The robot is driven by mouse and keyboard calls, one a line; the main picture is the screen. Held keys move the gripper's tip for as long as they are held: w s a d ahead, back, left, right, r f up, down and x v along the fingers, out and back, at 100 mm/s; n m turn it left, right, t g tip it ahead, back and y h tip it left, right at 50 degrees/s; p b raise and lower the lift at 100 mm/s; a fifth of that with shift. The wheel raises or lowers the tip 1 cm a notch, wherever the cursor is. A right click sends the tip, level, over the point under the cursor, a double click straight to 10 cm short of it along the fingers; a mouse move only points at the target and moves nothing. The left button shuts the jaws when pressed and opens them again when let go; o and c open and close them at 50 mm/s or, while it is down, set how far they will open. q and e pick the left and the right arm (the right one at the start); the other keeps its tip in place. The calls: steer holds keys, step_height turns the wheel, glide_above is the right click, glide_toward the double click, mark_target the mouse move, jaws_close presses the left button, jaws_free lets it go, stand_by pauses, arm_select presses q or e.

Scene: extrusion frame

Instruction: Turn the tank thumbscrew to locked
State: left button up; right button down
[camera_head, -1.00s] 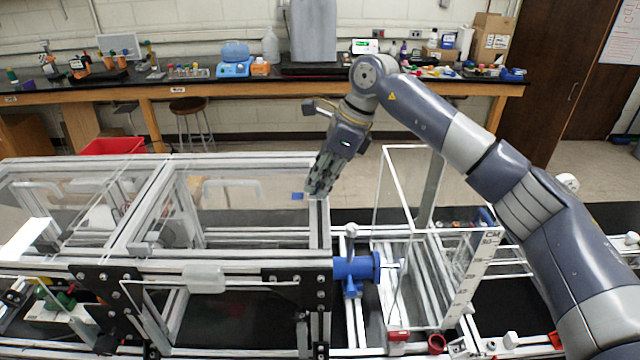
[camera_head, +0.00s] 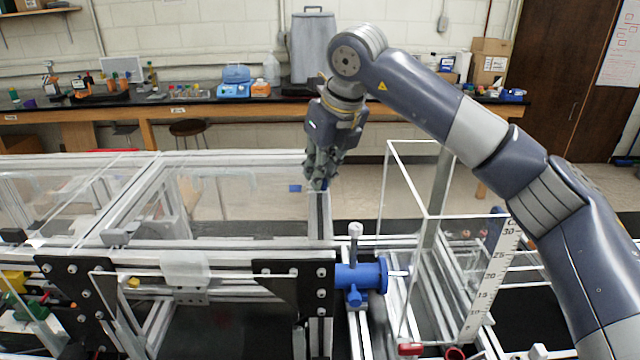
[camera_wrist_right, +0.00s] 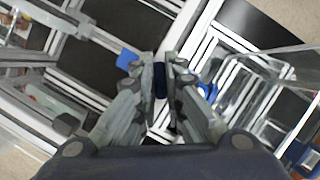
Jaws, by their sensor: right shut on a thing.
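My right gripper (camera_head: 317,182) points down at the back right corner of the clear-panelled extrusion frame (camera_head: 322,235). In the right wrist view, its fingers (camera_wrist_right: 161,82) are shut on a small dark blue knob (camera_wrist_right: 160,86), which looks like the thumbscrew. The fingers cover most of the knob, so its turn angle cannot be told. A small bright blue tab (camera_head: 295,188) sits just left of the fingers; it also shows in the right wrist view (camera_wrist_right: 127,59). My left gripper is not in view.
A blue valve (camera_head: 360,276) with a white-topped stem stands in front of the gripper. A clear open box (camera_head: 430,215) with a printed scale is to the right. A bench (camera_head: 200,106) with lab items runs along the back wall.

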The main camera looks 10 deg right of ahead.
steer(key=m+b, duration=0.1)
steer(key=m, duration=0.1)
steer(key=m+h+b, duration=0.1)
steer(key=m, duration=0.1)
steer(key=shift+a+r+h+b, duration=0.1)
steer(key=shift+h+b, duration=0.2)
steer(key=shift+b, duration=0.05)
steer(key=shift+r+m+h+b, duration=0.1)
steer(key=shift+m+h+b, duration=0.35)
steer(key=shift+m, duration=0.85)
steer(key=c, duration=1.7)
jaws_free()
steer(key=v, duration=1.1)
steer(key=shift+s+r, duration=0.3)
steer(key=shift+r, duration=0.05)
